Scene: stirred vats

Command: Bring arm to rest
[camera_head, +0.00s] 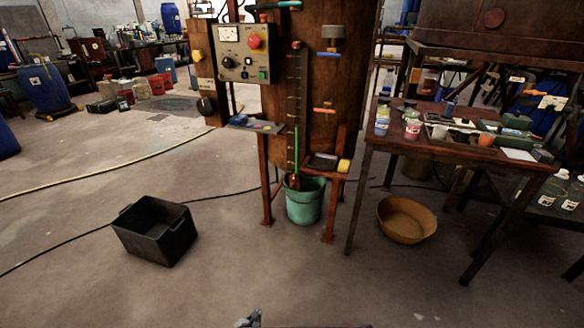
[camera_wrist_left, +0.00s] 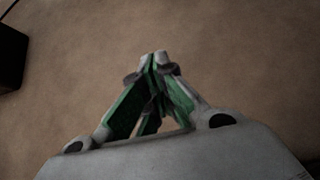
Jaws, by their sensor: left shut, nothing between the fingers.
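My left gripper (camera_wrist_left: 160,57) shows in the left wrist view with its green-sided fingers together at the tips and nothing between them. It hangs over bare brown floor. In the head view, a small grey piece (camera_head: 250,319) at the bottom edge looks like the tip of my left gripper; the rest of that arm is out of frame. My right gripper is in neither view.
A black open crate (camera_head: 155,232) stands on the floor at left. A green bucket (camera_head: 304,203) stands below the wooden vat (camera_head: 335,90) and its control panel (camera_head: 241,53). A brown basin (camera_head: 406,222) sits by a cluttered table (camera_head: 372,147). Cables cross the floor; the near floor is clear.

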